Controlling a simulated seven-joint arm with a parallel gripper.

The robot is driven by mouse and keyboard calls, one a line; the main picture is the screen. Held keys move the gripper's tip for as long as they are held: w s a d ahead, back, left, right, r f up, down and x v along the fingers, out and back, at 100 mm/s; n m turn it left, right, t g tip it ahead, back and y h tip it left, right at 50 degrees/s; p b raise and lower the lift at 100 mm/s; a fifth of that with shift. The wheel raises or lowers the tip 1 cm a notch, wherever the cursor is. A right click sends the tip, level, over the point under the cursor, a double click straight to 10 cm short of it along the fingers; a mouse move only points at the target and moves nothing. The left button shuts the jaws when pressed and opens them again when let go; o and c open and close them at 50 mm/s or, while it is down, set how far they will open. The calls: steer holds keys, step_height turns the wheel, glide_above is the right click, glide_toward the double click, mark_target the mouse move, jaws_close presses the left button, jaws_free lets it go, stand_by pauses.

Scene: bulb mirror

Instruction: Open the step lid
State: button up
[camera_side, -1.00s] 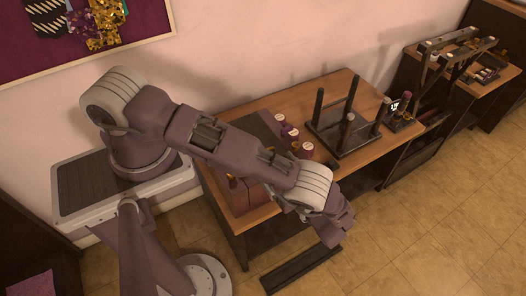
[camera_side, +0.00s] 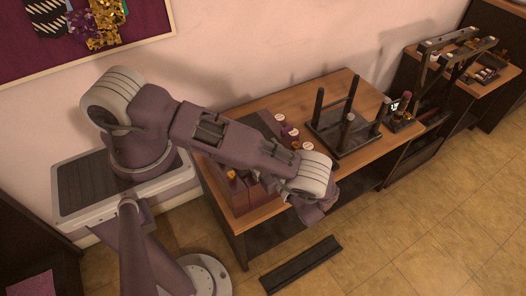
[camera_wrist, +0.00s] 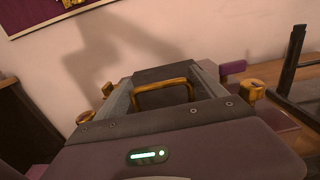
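In the wrist view, the purple front of my gripper with a green light fills the lower part. Two grey finger-like bars reach forward from my gripper (camera_wrist: 166,88) and stand apart. A gold loop handle (camera_wrist: 163,84) shows between them, in front of a dark panel (camera_wrist: 165,72) that seems to be the lid. I cannot tell whether the bars touch the handle. In the side view, a purple box with a dark top (camera_side: 245,196) stands at the table's left end, partly hidden by my arm. My wrist is at its right front, and my fingertips are hidden there.
Several white-capped bottles (camera_side: 280,118) stand right of the box. A dark rack with upright posts (camera_side: 342,140) stands farther right on the wooden table (camera_side: 265,100). Gold knobs (camera_wrist: 252,90) flank the gripper in the wrist view. A dark bar (camera_side: 301,264) lies on the floor.

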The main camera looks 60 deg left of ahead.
steer(key=shift+w, duration=0.15)
steer(key=c, duration=0.7)
steer(key=shift+a+r+h, duration=0.1)
steer(key=shift+r+h, duration=0.2)
steer(key=shift+r, duration=0.45)
steer(key=a+r+h, duration=0.3)
steer(key=a+r, duration=0.2)
steer(key=a, duration=0.1)
steer(key=a+r+h, duration=0.3)
steer(key=a+r, duration=0.1)
steer(key=a, duration=0.2)
steer(key=a+r+h, duration=0.4)
steer(key=a+r, duration=0.1)
steer(key=a, duration=0.1)
steer(key=shift+a+r, duration=0.3)
steer(key=shift+a, duration=0.05)
steer(key=a+f+h, duration=0.1)
steer(key=a+h, duration=0.3)
steer(key=a, duration=0.4)
steer(key=shift+f+h, duration=0.25)
steer(key=shift+h, duration=0.05)
steer(key=shift+a+f+h, duration=0.35)
steer(key=shift+a+h, duration=0.25)
steer(key=shift+a, duration=0.15)
steer(key=o, duration=1.8)
